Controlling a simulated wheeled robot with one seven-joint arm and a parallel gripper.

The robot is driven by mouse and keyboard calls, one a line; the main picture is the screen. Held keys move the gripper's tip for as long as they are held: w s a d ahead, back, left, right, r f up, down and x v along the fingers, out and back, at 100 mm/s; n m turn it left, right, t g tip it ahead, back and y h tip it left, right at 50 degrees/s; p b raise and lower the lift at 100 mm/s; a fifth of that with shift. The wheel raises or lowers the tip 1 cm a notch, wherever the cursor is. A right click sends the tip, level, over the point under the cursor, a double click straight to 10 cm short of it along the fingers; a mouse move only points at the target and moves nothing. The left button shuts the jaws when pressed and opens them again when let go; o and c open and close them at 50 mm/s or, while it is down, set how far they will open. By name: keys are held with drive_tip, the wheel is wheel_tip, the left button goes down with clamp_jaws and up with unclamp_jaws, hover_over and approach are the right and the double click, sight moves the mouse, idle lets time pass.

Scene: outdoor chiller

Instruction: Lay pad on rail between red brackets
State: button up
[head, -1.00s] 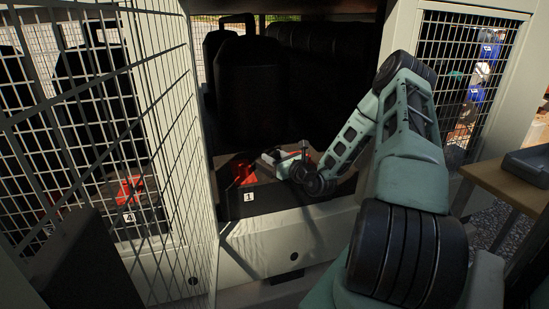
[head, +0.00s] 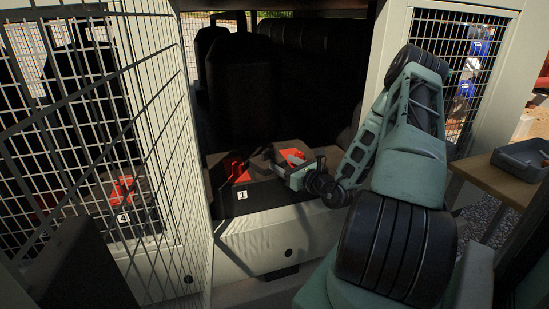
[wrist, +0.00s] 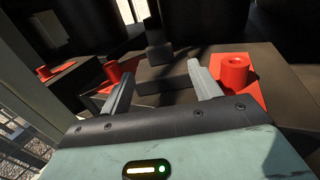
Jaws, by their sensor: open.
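Two red brackets stand on the dark rail (head: 262,190) marked 1, one on the left (head: 236,169) and one on the right (head: 293,156). They also show in the wrist view, left (wrist: 113,72) and right (wrist: 236,72). My gripper (head: 273,162) is low over the rail between them. In the wrist view its two fingers (wrist: 160,76) are apart. A dark flat bar (wrist: 163,87), which may be the pad, lies between the fingers and the brackets. It is too dark to tell whether it touches the rail fully. The fingers appear apart from it.
A small dark block (wrist: 160,54) stands behind the bar. Large black units (head: 245,95) fill the bay's back. An open mesh door (head: 165,150) bounds the left, with another red bracket (head: 124,190) marked 4 beyond it. A grey tray (head: 522,158) sits on the wooden table (head: 485,178) at right.

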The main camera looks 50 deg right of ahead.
drive_tip(key=shift+s+a, duration=0.15)
drive_tip(key=shift+s, duration=0.65)
drive_tip(key=shift+s+a, duration=0.1)
drive_tip(key=shift+s, duration=0.65)
